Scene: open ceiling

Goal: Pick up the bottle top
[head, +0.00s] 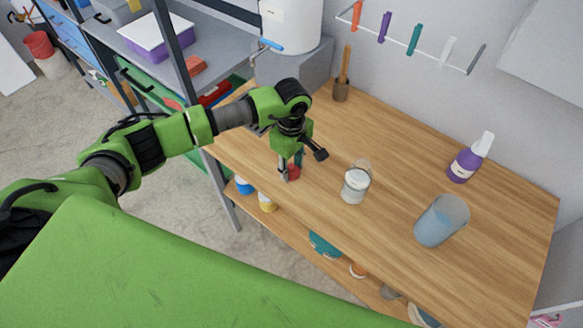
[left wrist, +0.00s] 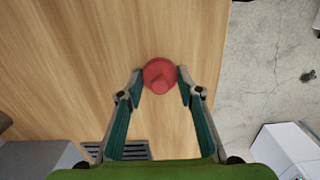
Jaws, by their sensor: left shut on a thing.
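The bottle top is a round red cap with a narrower spout (left wrist: 160,76). In the left wrist view it sits between the two fingertips of my left gripper (left wrist: 160,84), which touch it on both sides. In the head view the red bottle top (head: 293,172) shows at the fingers of my left gripper (head: 291,170), near the front edge of the wooden table (head: 400,150). My left gripper is shut on it. I cannot tell whether the top still touches the table. My right gripper is not in view.
A brush in a brown holder (head: 341,90) is at the back. A shelf below holds several items.

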